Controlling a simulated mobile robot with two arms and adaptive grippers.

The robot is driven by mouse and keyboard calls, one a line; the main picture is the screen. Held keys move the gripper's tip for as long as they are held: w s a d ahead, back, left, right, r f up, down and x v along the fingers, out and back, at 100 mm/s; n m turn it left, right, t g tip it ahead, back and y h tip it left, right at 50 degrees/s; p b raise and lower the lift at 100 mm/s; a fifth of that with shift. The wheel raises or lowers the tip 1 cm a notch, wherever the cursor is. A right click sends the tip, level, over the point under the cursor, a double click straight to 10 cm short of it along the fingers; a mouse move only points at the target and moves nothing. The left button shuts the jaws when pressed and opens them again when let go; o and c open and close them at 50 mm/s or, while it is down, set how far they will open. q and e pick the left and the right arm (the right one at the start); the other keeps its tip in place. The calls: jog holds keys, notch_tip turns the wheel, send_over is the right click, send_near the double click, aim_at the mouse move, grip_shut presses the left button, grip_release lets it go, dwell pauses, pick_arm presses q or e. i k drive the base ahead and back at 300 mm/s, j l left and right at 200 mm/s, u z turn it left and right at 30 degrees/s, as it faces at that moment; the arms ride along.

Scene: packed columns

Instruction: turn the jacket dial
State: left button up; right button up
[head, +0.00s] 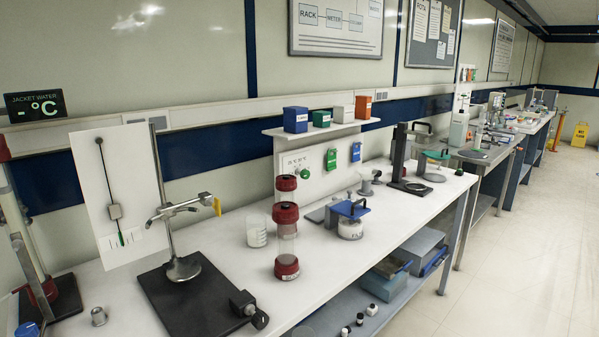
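A black display (35,105) reading "JACKET WATER" and "- °C" is on the wall at the far left. No dial carries a readable jacket label. A small white panel (296,161) with small markings is under the wall shelf, and a green round part (305,173) shows at its lower right. A black knob (260,319) sticks out at the front right corner of a black stand base (190,290). I cannot tell which of these is the jacket dial. Neither of my grippers is in view.
A column with dark red caps (286,214) stands mid-bench, beside a white beaker (257,232) and a blue-lidded jar (350,222). A metal stand (160,180) with a clamp rises at left, before a white board (120,190).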

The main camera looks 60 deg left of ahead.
aim_at(305, 174)
jog(key=i+u, duration=0.25)
jog(key=u, duration=0.25)
jog(key=i+u, duration=0.3)
jog(key=u, duration=0.15)
jog(key=i+l+u, duration=0.2)
jog(key=u, duration=0.3)
jog(key=i+l+u, duration=0.2)
jog(key=u, duration=0.25)
jog(key=l, duration=0.1)
